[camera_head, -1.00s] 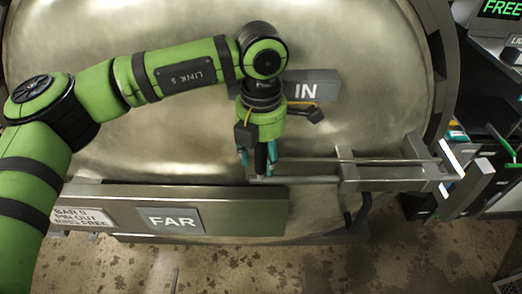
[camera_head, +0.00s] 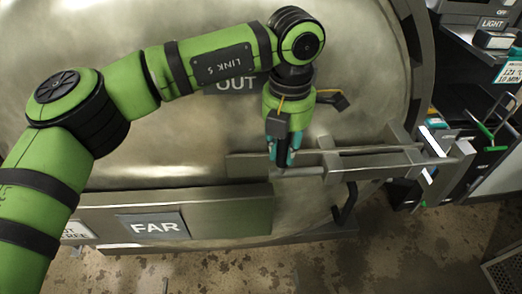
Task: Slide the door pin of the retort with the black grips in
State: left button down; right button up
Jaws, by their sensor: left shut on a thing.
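The retort door (camera_head: 160,110) is a large round metal face filling most of the view. The door pin (camera_head: 303,172) is a thin metal rod low on the door, running right towards the bracket (camera_head: 331,166) and the metal frame at the door's right edge. My left gripper (camera_head: 282,162) points down and is shut at the left end of the pin, on its black grip. The fingers hide most of the grip. How deep the pin's right end sits cannot be told. My right gripper is not in view.
A heavy bar (camera_head: 235,208) crosses the lower door, with a FAR label (camera_head: 152,226). An OUT sign (camera_head: 236,84) shows partly behind my left arm. Equipment with a LIGHT label (camera_head: 493,22) and shelves stand at the right. The stained floor (camera_head: 330,270) below is open.

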pick_arm(q)
jog(key=shift+r, duration=0.1)
jog(key=shift+d, duration=0.1)
jog(key=c, duration=1.1)
grip_release()
jog(key=shift+d, duration=0.1)
jog(key=shift+o, duration=0.2)
jog(key=shift+d, duration=0.15)
jog(key=shift+a+r, duration=0.2)
jog(key=shift+r, duration=0.15)
jog(key=r, duration=1.1)
jog(key=shift+d+r, duration=0.1)
jog(key=shift+d, duration=0.1)
